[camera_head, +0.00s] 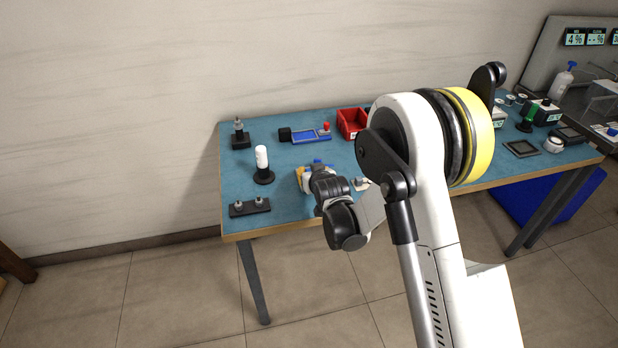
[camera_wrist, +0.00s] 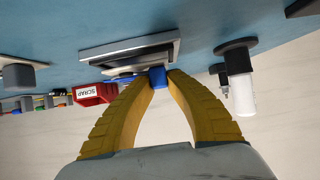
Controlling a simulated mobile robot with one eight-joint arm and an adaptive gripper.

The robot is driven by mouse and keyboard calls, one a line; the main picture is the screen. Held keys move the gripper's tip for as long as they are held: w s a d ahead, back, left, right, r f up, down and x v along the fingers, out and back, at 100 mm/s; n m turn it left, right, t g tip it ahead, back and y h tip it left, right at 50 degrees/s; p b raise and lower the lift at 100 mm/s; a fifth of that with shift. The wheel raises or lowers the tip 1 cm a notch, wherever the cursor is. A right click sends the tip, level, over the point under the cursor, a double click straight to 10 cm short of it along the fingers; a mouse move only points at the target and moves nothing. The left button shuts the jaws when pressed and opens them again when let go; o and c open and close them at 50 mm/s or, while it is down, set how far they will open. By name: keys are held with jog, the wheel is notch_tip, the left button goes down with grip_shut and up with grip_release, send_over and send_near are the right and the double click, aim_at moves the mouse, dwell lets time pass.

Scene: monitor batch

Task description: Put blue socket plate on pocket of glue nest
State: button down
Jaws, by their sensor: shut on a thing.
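My gripper (camera_wrist: 158,80) has its two yellow fingers shut on a small blue piece, the blue socket plate (camera_wrist: 157,75), of which only a small part shows between the fingertips. In the wrist view the picture is upside down, with the table at the top. A grey square frame (camera_wrist: 118,50), which looks like the glue nest, is on the table right by the fingertips. I cannot tell whether the plate touches it or sits in its pocket. In the head view my gripper (camera_head: 308,178) is low over the table's front left part, and a bit of blue shows beside it.
A white bottle on a black base (camera_head: 262,160) stands left of my gripper. A dark block with two pegs (camera_head: 250,207) lies at the front left. A blue tray (camera_head: 310,136) and red scrap bin (camera_head: 351,122) are behind. My arm hides part of the blue table (camera_head: 225,165).

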jog(key=shift+f, duration=0.55)
jog(key=shift+r, duration=0.15)
jog(key=c, duration=1.4)
grip_release()
